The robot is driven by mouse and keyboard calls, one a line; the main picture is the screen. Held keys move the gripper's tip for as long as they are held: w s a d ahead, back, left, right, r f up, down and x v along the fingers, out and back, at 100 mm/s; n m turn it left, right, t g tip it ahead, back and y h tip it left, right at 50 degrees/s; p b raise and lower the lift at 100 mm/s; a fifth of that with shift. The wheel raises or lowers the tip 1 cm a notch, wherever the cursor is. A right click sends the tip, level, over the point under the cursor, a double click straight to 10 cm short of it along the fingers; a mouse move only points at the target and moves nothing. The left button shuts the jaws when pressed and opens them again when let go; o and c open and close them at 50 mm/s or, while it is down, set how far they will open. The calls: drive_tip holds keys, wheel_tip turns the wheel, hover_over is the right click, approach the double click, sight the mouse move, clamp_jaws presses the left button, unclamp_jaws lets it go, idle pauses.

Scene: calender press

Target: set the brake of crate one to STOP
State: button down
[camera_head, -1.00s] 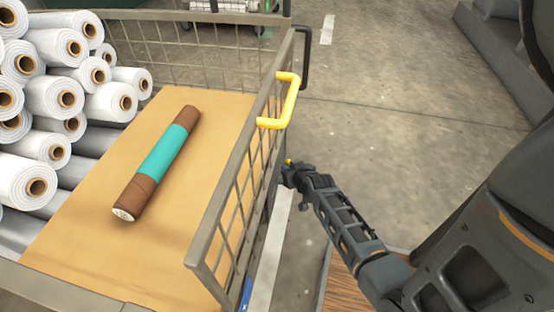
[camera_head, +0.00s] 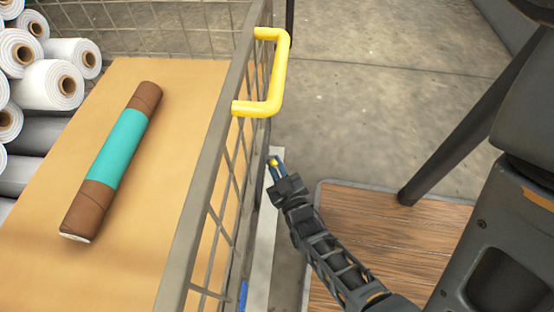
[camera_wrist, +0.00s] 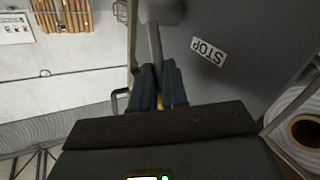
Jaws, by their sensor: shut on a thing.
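The crate with wire sides (camera_head: 200,200) fills the left of the head view and has a yellow handle (camera_head: 280,75) on its near right rail. My gripper (camera_head: 274,163) is low outside that side, below the handle, with a bit of yellow at its fingertips. In the wrist view my gripper (camera_wrist: 159,82) is shut on the brake lever (camera_wrist: 155,45), a grey bar running up to a round grey hub (camera_wrist: 165,10). Yellow shows between the fingers. A white STOP label (camera_wrist: 208,52), upside down in this view, is on the grey panel right of the lever, apart from it.
A brown roll with a teal band (camera_head: 118,150) lies on the crate's tan bed. White rolls (camera_head: 50,82) are stacked at the left. A wooden-topped platform (camera_head: 400,245) with a dark post (camera_head: 450,140) is right of my arm. Open concrete floor (camera_head: 370,100) lies beyond.

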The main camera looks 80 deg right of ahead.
drive_tip(key=shift+a+f+t+h+b, duration=0.15)
drive_tip(key=shift+f+t+h+b, duration=0.15)
drive_tip(key=shift+t+b, duration=0.15)
drive_tip(key=c, duration=1.4)
unclamp_jaws()
drive_tip(key=p+v, duration=0.1)
drive_tip(key=v, duration=0.6)
drive_tip(key=shift+s+a+p, duration=0.15)
drive_tip(key=shift+a+p, duration=0.25)
